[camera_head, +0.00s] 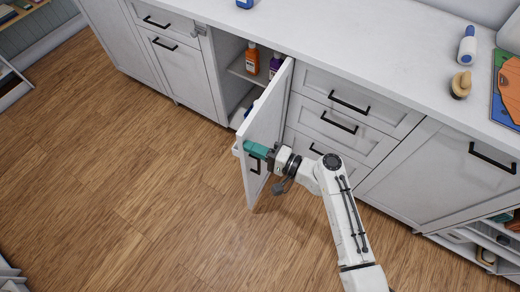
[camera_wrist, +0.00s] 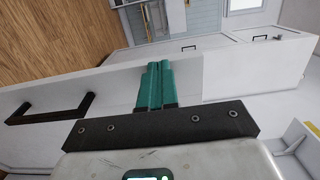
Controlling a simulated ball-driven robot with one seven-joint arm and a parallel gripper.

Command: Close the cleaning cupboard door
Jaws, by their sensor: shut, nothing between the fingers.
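The white cupboard door (camera_head: 265,123) stands open, swung out from the counter front over the wooden floor. Behind it the cupboard interior (camera_head: 234,80) shows shelves with bottles. My gripper (camera_head: 257,149) has teal fingers that are shut and empty. They are at the door's outer face, near its free edge and above the black handle (camera_head: 255,164). In the wrist view the fingers (camera_wrist: 155,84) overlap the white door panel (camera_wrist: 100,85), with the black handle (camera_wrist: 50,108) to their left. I cannot tell whether the fingers touch the door.
An orange bottle (camera_head: 252,58) and a purple bottle (camera_head: 276,65) stand on the cupboard shelf. Drawers (camera_head: 340,122) are right of the cupboard, close to my arm. The counter top (camera_head: 350,40) runs above. The wooden floor (camera_head: 120,150) to the left is clear.

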